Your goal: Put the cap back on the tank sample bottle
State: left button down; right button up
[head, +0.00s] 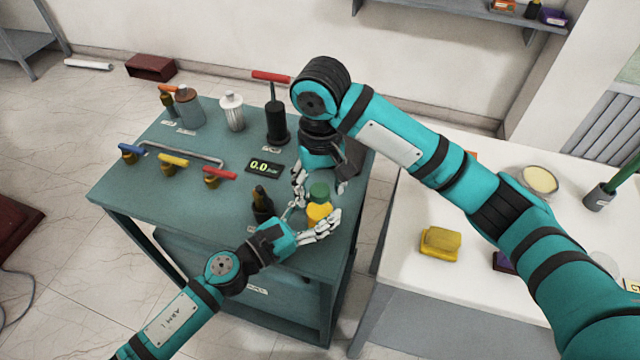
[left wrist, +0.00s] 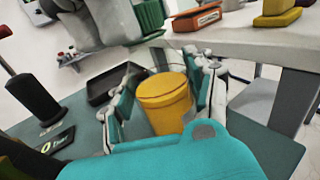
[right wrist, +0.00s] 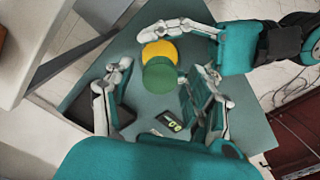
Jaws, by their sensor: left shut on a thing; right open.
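A yellow bottle (head: 319,214) is at the table's right front corner. My left gripper (head: 311,222) is shut on it; the left wrist view shows the bottle (left wrist: 165,105) between the fingers, its flat top uncovered. A green cap (head: 319,190) shows just above the bottle in the head view. In the right wrist view the cap (right wrist: 160,78) overlaps the bottle (right wrist: 160,50). My right gripper (right wrist: 167,72) is open and comes down from above, its fingers on either side of the cap. I cannot tell whether cap and bottle touch.
A display reading 0.0 (head: 264,167), a black post (head: 277,125) and colored valve handles (head: 173,160) occupy the teal table (head: 120,195). A white table (head: 410,260) with a yellow block (head: 440,242) is to the right.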

jog(key=shift+r, duration=0.1)
jog(key=shift+r, duration=2.15)
jog(key=shift+c, duration=0.3)
jog(key=n, duration=0.2)
jog(key=r+n, duration=0.1)
jog(key=n, duration=0.1)
jog(key=shift+w, duration=0.1)
jog(key=n, duration=0.2)
jog(key=r+n, duration=0.1)
jog(key=n, duration=0.2)
jog(key=shift+a, duration=0.1)
jog(key=n, duration=0.2)
jog(key=r+n, duration=0.1)
jog(key=shift+n, duration=0.4)
jog(key=n, duration=0.3)
jog(key=shift+r, duration=0.25)
